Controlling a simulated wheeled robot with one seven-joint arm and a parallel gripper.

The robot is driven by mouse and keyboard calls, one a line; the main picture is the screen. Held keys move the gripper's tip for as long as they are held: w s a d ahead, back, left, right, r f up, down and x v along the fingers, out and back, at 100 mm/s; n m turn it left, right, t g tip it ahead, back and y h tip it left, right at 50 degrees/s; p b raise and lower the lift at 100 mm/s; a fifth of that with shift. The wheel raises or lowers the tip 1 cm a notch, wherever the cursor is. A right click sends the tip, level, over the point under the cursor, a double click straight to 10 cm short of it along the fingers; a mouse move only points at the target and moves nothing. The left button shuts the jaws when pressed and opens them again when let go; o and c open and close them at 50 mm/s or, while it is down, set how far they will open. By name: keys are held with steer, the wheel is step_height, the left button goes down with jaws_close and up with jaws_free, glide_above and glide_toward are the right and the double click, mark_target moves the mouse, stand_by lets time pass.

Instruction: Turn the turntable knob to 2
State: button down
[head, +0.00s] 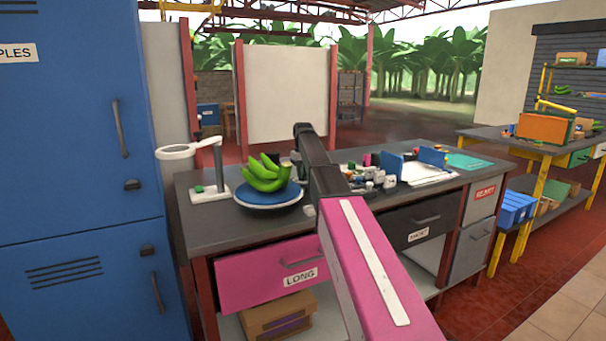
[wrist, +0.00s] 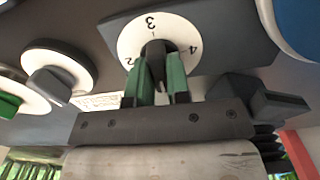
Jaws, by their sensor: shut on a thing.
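In the wrist view, the turntable knob (wrist: 153,49) is a dark grip at the middle of a white dial (wrist: 130,36). The dial shows a 3 at the top, a 4 on the right and a 2 on the left. My gripper (wrist: 160,75) has its green-padded fingers on both sides of the knob, shut on it. The fingers hide the near part of the dial, and I cannot tell which number the knob points at. In the head view, the blue turntable (head: 268,203) carries green bananas (head: 264,176); my arm hides the knob there.
Beside the dial, the wrist view shows a grey knob on a white disc (wrist: 54,72) and a green button (wrist: 9,104). In the head view, a white stand with a ring (head: 211,191) is left of the turntable. Small parts and blue panels crowd the bench (head: 222,231) on the right.

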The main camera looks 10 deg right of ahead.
steer(key=m, duration=1.3)
steer(key=shift+m, duration=2)
steer(key=c, duration=1.1)
jaws_free()
step_height(320, 180, up, 11)
steer(key=shift+f, duration=0.1)
